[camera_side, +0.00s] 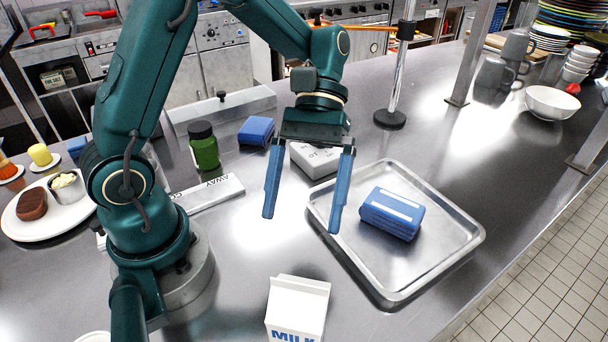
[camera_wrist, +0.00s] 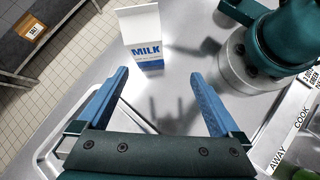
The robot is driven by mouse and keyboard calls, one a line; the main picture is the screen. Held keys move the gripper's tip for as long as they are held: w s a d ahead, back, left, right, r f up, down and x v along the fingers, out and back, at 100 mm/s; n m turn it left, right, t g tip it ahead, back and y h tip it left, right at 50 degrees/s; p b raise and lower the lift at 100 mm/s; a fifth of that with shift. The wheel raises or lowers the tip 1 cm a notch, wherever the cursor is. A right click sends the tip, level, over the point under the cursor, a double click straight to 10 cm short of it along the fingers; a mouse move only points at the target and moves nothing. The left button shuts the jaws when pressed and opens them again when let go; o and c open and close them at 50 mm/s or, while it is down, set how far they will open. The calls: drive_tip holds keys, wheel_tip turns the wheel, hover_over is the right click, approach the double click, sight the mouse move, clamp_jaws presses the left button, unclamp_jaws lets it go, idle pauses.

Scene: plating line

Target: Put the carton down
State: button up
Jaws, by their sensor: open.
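The carton is a white milk carton (camera_side: 297,308) with blue MILK lettering. It stands upright on the steel counter at the bottom of the side view, in front of the tray. In the wrist view the carton (camera_wrist: 141,38) stands beyond my fingertips, left of the middle. My gripper (camera_side: 301,222) is open and empty, with its blue fingers pointing down above the counter, left of the tray and behind the carton. In the wrist view my gripper (camera_wrist: 158,75) shows bare counter between its fingers. The fingers are apart from the carton.
A metal tray (camera_side: 452,257) holds a blue box (camera_side: 392,213) to the right. A white box (camera_side: 314,160) sits behind my gripper. A green jar (camera_side: 204,146), another blue box (camera_side: 256,130) and a label strip (camera_side: 211,193) lie to the left. Counter around the carton is clear.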

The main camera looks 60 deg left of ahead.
drive_tip(key=s+a+r+m+t+y, duration=0.3)
drive_tip(key=a+r+m+t+y, duration=0.2)
drive_tip(key=t, duration=0.7)
drive_tip(key=shift+a+m+y, duration=0.5)
drive_tip(key=shift+a+m, duration=0.1)
drive_tip(key=shift+m, duration=0.1)
